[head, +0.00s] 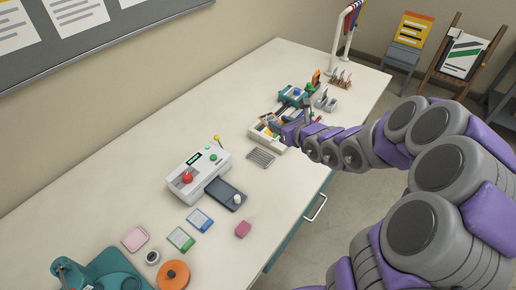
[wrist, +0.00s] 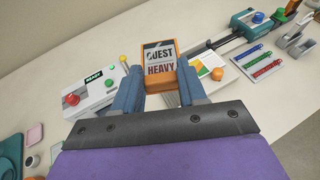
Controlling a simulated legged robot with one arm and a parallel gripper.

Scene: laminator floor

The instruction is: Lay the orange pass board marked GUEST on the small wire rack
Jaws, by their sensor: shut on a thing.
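My gripper (head: 280,129) is shut on the orange pass board (wrist: 160,55), with one blue-grey finger on each side of it. The board has a white face reading GUEST and HEAVY in the wrist view. It is held up above the bench, tilted towards the wrist camera. In the head view it is small and hard to make out by the white tray. The small wire rack (head: 261,157) lies on the bench in the head view, empty, just in front of the tray and left of my gripper. In the wrist view it is mostly hidden behind the board and fingers.
The white tray (head: 258,138) with cards is close beside my gripper. A white machine (head: 199,175) with a red knob stands left of the rack. A blue trimmer (head: 291,97) and pens lie beyond.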

